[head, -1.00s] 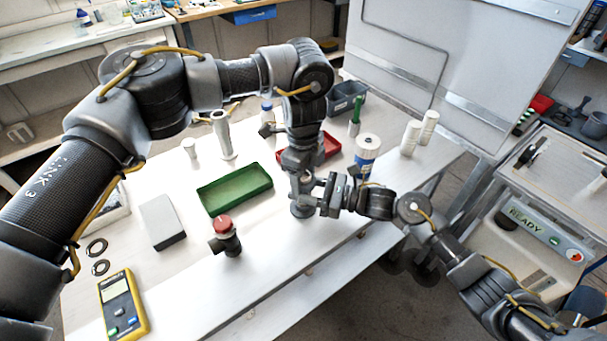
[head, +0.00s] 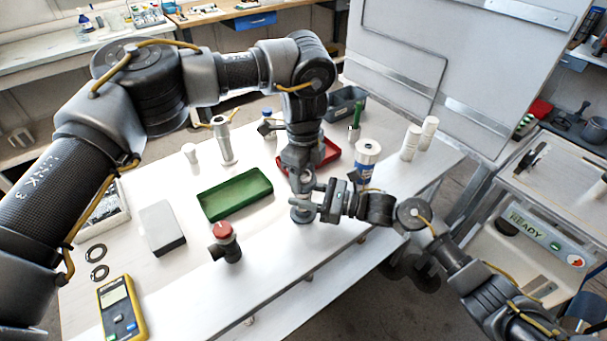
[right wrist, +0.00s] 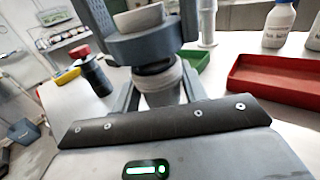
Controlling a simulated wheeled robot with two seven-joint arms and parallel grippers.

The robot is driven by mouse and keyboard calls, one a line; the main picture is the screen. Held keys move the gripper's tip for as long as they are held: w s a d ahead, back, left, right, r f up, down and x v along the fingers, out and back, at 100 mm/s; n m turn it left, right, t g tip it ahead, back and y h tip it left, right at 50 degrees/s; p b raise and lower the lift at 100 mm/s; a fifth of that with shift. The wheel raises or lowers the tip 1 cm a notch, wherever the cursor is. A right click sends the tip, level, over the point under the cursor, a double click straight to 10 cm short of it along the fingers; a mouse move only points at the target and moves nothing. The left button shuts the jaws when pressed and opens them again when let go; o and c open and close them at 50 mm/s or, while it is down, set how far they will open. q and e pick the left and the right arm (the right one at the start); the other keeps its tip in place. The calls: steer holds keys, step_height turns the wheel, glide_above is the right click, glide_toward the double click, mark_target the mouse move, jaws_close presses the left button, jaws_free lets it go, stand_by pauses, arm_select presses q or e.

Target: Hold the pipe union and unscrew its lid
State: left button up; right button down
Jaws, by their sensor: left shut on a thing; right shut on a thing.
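The pipe union (head: 302,214) is a pale grey round fitting standing upright near the table's front edge, mostly hidden by my grippers in the head view. In the right wrist view its pale body (right wrist: 162,84) sits between the fingers of my right gripper (right wrist: 160,98), which is shut on it from the right side. Whether the lid has turned cannot be told.
A red-capped dark fitting (head: 225,241) stands to the left, near a green tray (head: 236,193). A red tray (head: 325,153) and a white bottle (head: 366,160) are behind. A grey box (head: 160,228) and yellow meter (head: 121,308) lie further left. The table front between is clear.

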arm_select(q)
steer(key=shift+r, duration=2)
arm_select(e)
steer(key=c, duration=0.7)
jaws_free()
arm_select(q)
step_height(320, 180, down, 5)
steer(key=b, duration=0.4)
steer(key=shift+r, duration=0.2)
arm_select(e)
steer(key=v, duration=1)
steer(key=shift+s+d+f, duration=0.1)
steer(key=shift+d+f, duration=0.1)
steer(key=shift+d, duration=0.15)
arm_select(q)
steer(key=shift+f+b, duration=0.1)
steer(key=shift+b, duration=0.3)
arm_select(e)
steer(key=shift+s+d+r, duration=0.15)
steer(key=shift+s+d, duration=0.05)
steer(key=shift+d, duration=0.4)
